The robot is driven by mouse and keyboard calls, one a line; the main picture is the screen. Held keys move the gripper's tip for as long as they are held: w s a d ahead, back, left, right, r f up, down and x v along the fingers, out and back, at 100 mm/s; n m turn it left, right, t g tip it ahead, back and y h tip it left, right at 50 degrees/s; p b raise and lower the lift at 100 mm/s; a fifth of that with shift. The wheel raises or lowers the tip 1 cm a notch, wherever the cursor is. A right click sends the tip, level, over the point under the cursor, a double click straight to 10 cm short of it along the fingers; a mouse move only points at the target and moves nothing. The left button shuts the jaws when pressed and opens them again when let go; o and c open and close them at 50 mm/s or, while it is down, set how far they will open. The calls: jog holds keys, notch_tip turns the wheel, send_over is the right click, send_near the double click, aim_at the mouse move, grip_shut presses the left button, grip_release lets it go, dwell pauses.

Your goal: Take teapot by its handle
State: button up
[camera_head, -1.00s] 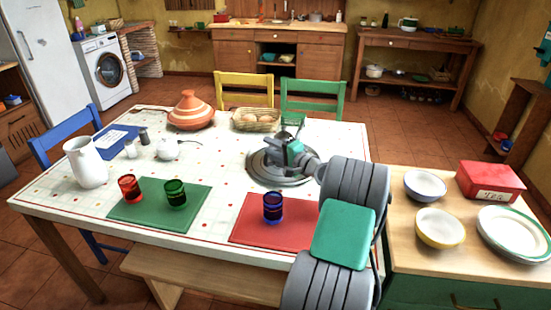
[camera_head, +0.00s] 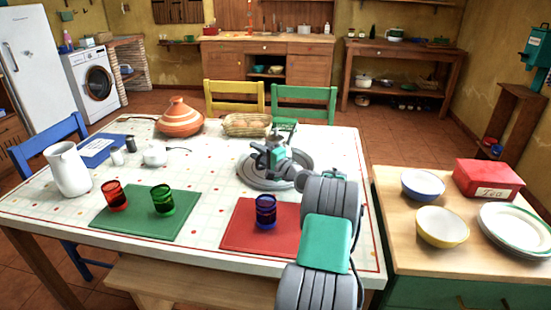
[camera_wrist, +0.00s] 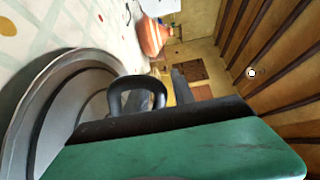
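My gripper (camera_head: 268,157) is low over the round grey tray (camera_head: 245,178), well right of the small white pot. The grey tray also shows in the wrist view (camera_wrist: 35,105), beside a dark loop-shaped part (camera_wrist: 137,82) that I cannot identify. The gripper's finger gap is unclear.
A side counter (camera_head: 395,215) with bowls is at right. The table's middle is fairly clear.

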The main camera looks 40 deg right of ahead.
jog(key=shift+c, duration=0.5)
grip_shut()
jog(key=shift+r, duration=0.15)
dwell(0.6)
jog(key=shift+r, duration=0.2)
